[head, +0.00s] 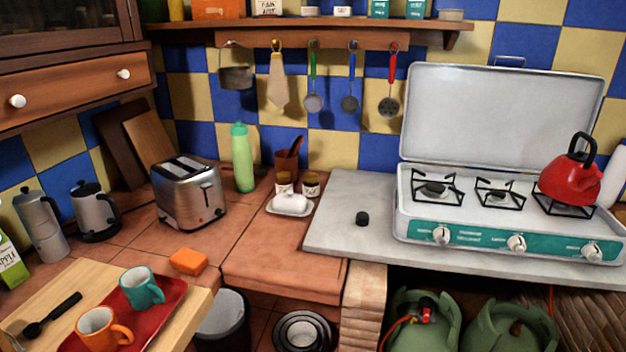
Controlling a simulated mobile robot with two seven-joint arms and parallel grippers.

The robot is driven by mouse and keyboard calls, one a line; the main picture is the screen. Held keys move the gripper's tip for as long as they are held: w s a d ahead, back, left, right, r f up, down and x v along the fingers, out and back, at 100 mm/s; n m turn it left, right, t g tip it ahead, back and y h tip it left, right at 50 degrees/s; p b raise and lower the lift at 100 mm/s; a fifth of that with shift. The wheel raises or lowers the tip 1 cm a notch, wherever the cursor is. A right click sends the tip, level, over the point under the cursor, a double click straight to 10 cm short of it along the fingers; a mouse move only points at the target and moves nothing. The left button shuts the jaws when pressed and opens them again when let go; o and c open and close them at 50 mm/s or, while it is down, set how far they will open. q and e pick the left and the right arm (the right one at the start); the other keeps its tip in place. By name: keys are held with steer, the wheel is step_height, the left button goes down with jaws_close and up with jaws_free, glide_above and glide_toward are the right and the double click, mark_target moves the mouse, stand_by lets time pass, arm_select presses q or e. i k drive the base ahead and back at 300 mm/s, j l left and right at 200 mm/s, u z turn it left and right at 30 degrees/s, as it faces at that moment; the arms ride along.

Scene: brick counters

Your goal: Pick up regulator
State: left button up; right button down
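A small red and black fitting with an orange hose (427,309), which looks like the regulator, sits at the top of the left green gas bottle (408,333). The bottle stands under the grey counter, at the bottom edge of the head view. A second green gas bottle (512,330) stands to its right, with a dark piece on its top. A small black cylindrical piece (362,218) lies on the grey counter left of the stove; I cannot tell what it is. Neither of my grippers shows in the head view.
The white stove (510,219) with open lid carries a red kettle (571,175). The grey counter edge (470,266) overhangs the bottles, and a brick pillar (362,305) stands to their left. A wooden table (200,303) with a red tray is at lower left.

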mark_target(425, 303)
steer(key=k+l+z, duration=0.1)
steer(key=l+z, duration=0.2)
steer(key=l, duration=0.2)
steer(key=l+z, duration=0.25)
steer(key=l, duration=0.25)
steer(key=i+l+z, duration=0.15)
steer(key=i+l, duration=0.25)
steer(key=i+l+z, duration=0.2)
steer(key=i, duration=0.25)
steer(key=l, duration=0.1)
